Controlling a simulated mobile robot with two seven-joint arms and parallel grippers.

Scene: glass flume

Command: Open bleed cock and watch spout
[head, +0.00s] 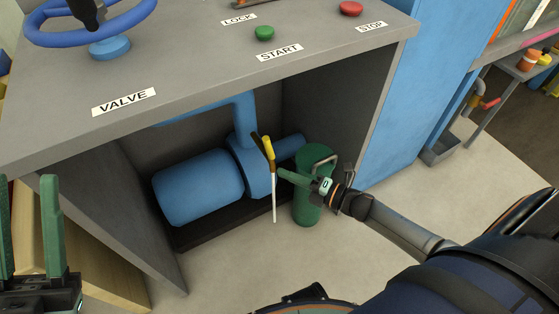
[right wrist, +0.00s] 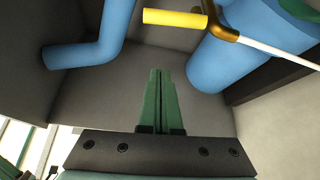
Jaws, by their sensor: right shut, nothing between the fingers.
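The bleed cock has a yellow handle (head: 268,148) and a brown-brass body, in front of the blue pump under the bench. A thin white streak (head: 274,200) runs straight down from its spout end toward the floor and looks like a stream of water. In the right wrist view, the yellow handle (right wrist: 174,17), brass body (right wrist: 216,20) and white streak (right wrist: 275,52) show at the top. My right gripper (head: 281,174) is shut and empty, just right of the cock; its fingers (right wrist: 161,75) point toward the pump, apart from the handle. My left gripper (head: 28,220) is open and empty at lower left.
The blue pump (head: 200,188) sits on a dark base under the grey bench (head: 190,65). A green cylinder (head: 306,205) stands behind my right gripper. The bench top carries a blue handwheel (head: 125,22), green START button (head: 264,33) and red STOP button (head: 351,8). Side panels flank the opening.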

